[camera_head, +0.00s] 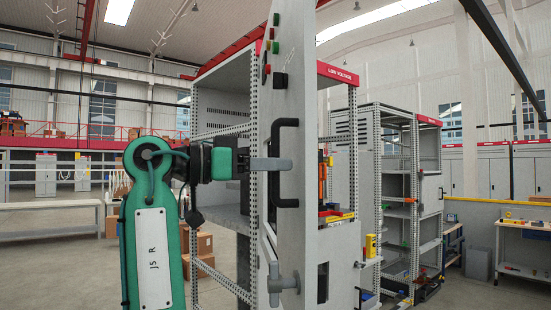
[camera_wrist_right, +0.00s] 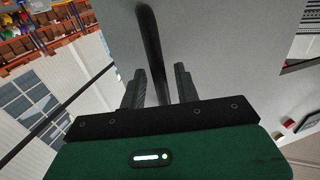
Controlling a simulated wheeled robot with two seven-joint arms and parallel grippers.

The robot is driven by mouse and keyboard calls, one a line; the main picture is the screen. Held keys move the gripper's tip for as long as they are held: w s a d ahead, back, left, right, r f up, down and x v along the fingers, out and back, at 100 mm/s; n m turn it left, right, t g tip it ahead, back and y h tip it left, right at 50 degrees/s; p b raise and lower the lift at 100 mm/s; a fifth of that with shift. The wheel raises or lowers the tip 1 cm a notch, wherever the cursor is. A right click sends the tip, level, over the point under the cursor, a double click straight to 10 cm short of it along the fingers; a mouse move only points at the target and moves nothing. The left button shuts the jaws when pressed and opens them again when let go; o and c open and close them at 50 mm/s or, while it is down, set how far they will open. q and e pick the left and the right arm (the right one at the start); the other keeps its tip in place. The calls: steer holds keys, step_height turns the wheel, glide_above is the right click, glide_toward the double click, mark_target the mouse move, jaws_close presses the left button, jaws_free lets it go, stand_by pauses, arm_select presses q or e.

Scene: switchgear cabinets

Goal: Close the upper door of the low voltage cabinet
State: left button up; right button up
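The low voltage cabinet (camera_head: 222,84) stands in the middle of the head view under a red "LOW VOLTAGE" strip (camera_head: 342,74). Its upper door (camera_head: 296,70) stands open, a grey panel seen nearly edge-on, with buttons near its top. The door has a black bar handle (camera_head: 290,123). My right gripper (camera_head: 272,164) is at this handle, reaching in from the left. In the right wrist view the handle (camera_wrist_right: 151,45) runs between the fingers of the right gripper (camera_wrist_right: 160,88), with gaps visible beside it. My left gripper is not in view.
A grey lever-like part (camera_head: 281,283) sits below the upper door. Another open-frame cabinet (camera_head: 366,150) with shelves stands to the right, and a workbench (camera_head: 524,245) is at the far right. Boxes (camera_head: 203,243) lie behind the cabinet.

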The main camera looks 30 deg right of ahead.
steer(key=shift+s+d, duration=0.1)
steer(key=shift+d, duration=0.4)
jaws_close()
